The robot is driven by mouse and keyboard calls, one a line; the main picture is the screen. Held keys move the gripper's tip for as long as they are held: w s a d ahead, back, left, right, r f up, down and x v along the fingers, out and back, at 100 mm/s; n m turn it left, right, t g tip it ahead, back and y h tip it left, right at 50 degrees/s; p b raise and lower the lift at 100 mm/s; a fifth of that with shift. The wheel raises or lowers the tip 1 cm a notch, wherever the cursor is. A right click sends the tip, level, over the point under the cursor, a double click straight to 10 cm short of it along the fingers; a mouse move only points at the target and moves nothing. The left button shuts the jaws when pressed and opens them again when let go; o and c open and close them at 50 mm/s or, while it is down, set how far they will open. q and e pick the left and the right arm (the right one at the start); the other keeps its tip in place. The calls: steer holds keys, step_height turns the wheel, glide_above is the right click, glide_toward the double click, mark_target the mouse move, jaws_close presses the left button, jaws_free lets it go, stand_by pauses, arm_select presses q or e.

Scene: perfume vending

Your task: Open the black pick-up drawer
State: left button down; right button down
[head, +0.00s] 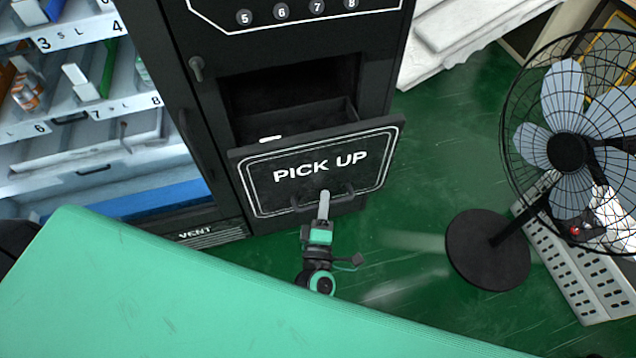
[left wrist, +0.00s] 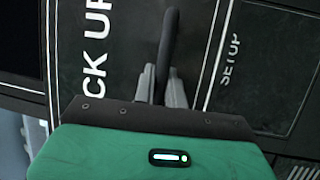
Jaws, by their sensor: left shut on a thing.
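The black pick-up drawer (head: 368,155) has a white-outlined front with the words PICK UP. It stands pulled out from the black machine and tilts outward, with the dark space behind its front visible from above. Its black bar handle (head: 343,197) runs along the lower front. A small white item (head: 270,139) shows at the drawer's inner left. My right gripper is not in view.
A black fan (head: 568,152) on a round base (head: 488,250) stands at the right, beside a perforated white panel (head: 590,270). White shelves with goods (head: 85,150) stand at the left. The green floor (head: 420,180) between drawer and fan is clear.

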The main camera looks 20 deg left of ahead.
arm_select(q)
steer(key=shift+s+d, duration=0.65)
steer(key=shift+s, duration=0.3)
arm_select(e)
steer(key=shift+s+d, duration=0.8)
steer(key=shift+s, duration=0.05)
